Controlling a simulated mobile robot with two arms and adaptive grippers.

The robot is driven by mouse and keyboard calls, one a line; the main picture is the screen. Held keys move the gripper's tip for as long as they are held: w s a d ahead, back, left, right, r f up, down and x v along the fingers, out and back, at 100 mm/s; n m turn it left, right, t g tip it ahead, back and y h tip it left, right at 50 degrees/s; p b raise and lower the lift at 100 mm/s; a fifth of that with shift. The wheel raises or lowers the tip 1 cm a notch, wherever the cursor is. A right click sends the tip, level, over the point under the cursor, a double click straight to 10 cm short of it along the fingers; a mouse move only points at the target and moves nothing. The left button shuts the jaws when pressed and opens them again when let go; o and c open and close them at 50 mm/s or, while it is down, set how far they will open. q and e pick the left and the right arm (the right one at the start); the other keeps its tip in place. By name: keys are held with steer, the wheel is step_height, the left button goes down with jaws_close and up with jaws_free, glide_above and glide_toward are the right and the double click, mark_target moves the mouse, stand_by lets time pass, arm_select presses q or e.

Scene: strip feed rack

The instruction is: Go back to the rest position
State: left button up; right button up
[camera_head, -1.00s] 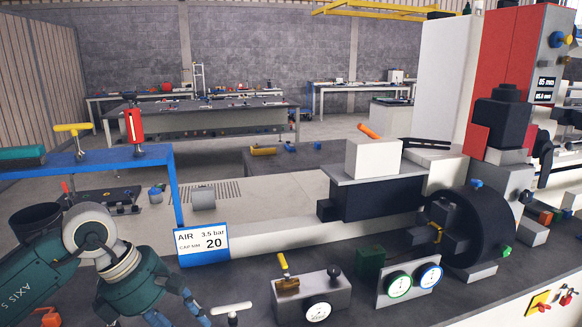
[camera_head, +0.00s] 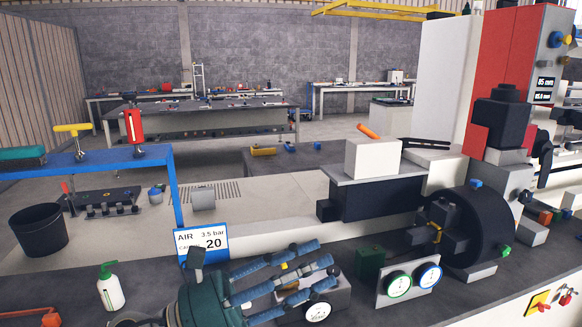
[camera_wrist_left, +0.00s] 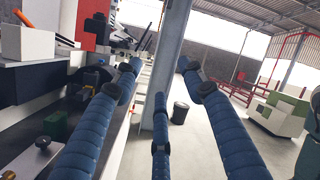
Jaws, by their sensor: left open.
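My left gripper (camera_head: 324,268) shows low in the middle of the head view, with its teal body and blue ribbed fingers pointing right. The fingers are spread open with nothing between them, also in the left wrist view (camera_wrist_left: 160,80). In the head view they pass in front of the small grey valve block with a round gauge (camera_head: 318,311) and partly hide it. I cannot tell whether they touch it. My right gripper is not in view.
The air label (camera_head: 212,240) stands behind the gripper. Two dial gauges (camera_head: 413,284) and the dark round chuck (camera_head: 470,230) are to the right. A white bottle with a green top (camera_head: 111,287) and a black bin (camera_head: 39,230) are to the left.

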arm_select(q)
steer(key=w+a+f+n+t+y, duration=0.1)
steer(key=w+a+n+t+y, duration=0.45)
steer(key=n, duration=0.45)
steer(key=w+a+n+t+y, duration=0.2)
steer(key=a+n+t+y, duration=0.3)
steer(key=n+t, duration=0.45)
steer(key=s+a+f+n+g+y, duration=0.1)
steer(key=a+f+n+g+y, duration=0.15)
steer(key=a+f+n, duration=0.35)
steer(key=a+f+n+g+y, duration=0.2)
steer(key=f+n+y, duration=0.2)
steer(key=f, duration=0.4)
steer(key=s+a+f+n+g+y, duration=0.1)
steer(key=a+f+n+g+y, duration=0.15)
steer(key=a+f+n, duration=0.4)
steer(key=s+d+f+n+g, duration=0.3)
steer(key=s+f+g, duration=0.8)
steer(key=s+f, duration=1.3)
steer(key=s+a+f+g, duration=0.1)
steer(key=s+f, duration=0.1)
steer(key=f, duration=1)
steer(key=s+f, duration=0.2)
steer(key=f, duration=1.1)
steer(key=s+a+f+g, duration=0.1)
steer(key=s+a+f, duration=0.2)
steer(key=s+f, duration=1.1)
steer(key=shift+s+y, duration=0.35)
steer(key=shift+s, duration=0.45)
steer(key=shift+a+f, duration=0.1)
